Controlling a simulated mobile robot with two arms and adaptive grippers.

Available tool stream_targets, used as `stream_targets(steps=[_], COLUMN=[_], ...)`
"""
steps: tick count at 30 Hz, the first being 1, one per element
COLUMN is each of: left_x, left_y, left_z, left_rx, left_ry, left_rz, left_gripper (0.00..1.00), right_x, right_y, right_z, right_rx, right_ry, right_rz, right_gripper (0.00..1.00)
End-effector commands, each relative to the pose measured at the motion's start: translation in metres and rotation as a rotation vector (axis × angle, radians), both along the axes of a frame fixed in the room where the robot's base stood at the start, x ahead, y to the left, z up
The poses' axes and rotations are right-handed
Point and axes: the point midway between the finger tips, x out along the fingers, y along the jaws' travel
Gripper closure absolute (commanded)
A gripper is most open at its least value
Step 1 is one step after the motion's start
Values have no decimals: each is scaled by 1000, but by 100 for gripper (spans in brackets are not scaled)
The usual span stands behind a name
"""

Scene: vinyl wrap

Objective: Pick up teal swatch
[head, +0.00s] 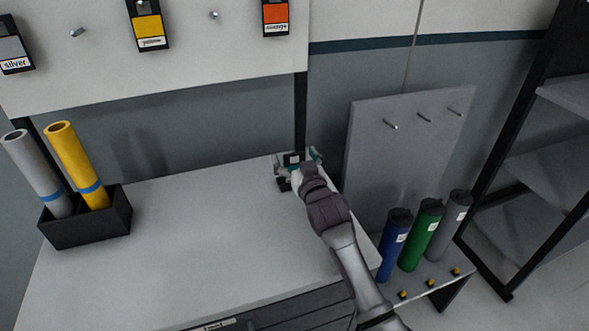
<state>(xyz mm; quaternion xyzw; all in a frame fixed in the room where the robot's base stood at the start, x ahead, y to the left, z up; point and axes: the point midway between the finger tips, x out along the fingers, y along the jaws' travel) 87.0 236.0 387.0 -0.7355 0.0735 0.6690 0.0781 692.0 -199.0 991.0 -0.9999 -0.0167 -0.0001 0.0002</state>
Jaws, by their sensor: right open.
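My right gripper (299,172) is at the far right corner of the white worktable, low over its surface. Its jaws are open around or just above a small dark item with a teal patch, which looks like the teal swatch (292,159). The gripper and wrist hide much of it, and I cannot tell whether the fingers touch it. My left gripper is not in view.
The worktable (190,240) is clear in the middle. A black bin (88,228) with silver and yellow rolls stands at left. Silver, yellow (150,30) and orange swatches hang on the wall panel. Blue, green (420,235) and grey rolls stand right, before a pegged grey board (400,150).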

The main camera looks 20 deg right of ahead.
Motion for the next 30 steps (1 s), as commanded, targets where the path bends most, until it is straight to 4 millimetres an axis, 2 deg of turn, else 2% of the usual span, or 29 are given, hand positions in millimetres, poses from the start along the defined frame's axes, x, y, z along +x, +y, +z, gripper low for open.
stream_targets(steps=[1,9,11,19,23,26,30], left_x=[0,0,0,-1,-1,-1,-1], left_y=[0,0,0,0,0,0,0], left_z=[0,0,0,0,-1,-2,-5], left_rx=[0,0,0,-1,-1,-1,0], left_ry=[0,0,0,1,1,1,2], left_rz=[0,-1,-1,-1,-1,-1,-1], left_gripper=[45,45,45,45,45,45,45], right_x=[0,0,0,0,0,0,0], right_y=[0,0,0,0,0,0,0], right_z=[0,0,0,1,8,20,45], right_rx=[0,0,0,0,-1,-1,-1], right_ry=[0,0,0,-1,-4,-6,-7], right_rz=[0,0,0,0,0,0,1], right_gripper=[10,55,63,63,63,63,63])
